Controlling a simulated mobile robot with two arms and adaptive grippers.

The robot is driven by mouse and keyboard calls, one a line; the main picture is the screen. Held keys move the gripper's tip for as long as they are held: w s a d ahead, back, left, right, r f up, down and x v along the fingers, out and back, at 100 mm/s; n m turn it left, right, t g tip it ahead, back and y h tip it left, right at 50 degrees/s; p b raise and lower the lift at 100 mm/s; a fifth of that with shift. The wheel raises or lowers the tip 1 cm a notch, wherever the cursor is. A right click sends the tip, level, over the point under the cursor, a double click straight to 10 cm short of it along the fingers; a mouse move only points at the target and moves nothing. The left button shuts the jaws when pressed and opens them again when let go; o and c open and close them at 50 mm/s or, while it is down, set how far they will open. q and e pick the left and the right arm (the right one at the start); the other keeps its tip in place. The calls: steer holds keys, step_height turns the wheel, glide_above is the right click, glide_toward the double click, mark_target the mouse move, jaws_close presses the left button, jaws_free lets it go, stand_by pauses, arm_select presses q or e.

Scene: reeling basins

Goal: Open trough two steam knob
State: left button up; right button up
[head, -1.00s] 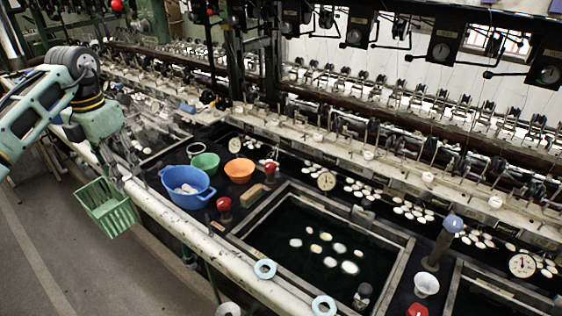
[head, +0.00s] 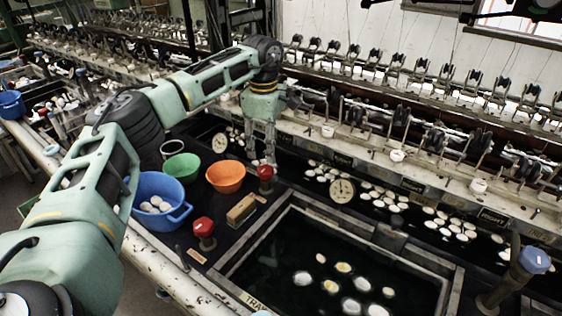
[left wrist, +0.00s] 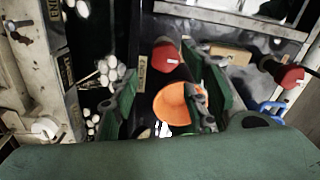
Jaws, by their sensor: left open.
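Two red knobs stand on the dark counter left of the dark water trough (head: 320,268). The rear red knob (head: 266,172) is beside the orange bowl, close to the machine side. The front red knob (head: 204,227) is near the front rail. My left gripper (head: 262,154) points down just above the rear knob, open and empty. In the left wrist view one red knob (left wrist: 168,56) shows between and beyond the spread fingers (left wrist: 163,98), and the other red knob (left wrist: 286,74) lies to the right. Contact cannot be told. My right gripper is out of view.
An orange bowl (head: 225,176), a green bowl (head: 182,166) and a blue basin (head: 150,190) with cocoons sit left of the knobs. A wooden-backed brush (head: 241,210) lies between the knobs. A round gauge (head: 342,190) and a blue-capped post (head: 535,260) stand right.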

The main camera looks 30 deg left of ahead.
mark_target(266, 167)
arm_select(q)
step_height(266, 167, down, 5)
steer(key=shift+a+f+p, duration=0.1)
steer(key=shift+f+p, duration=0.1)
steer(key=shift+p, duration=0.15)
steer(key=shift+f, duration=0.45)
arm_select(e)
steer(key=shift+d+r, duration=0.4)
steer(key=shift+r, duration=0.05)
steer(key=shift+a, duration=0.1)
arm_select(q)
steer(key=c, duration=1)
steer(key=shift+r, duration=0.1)
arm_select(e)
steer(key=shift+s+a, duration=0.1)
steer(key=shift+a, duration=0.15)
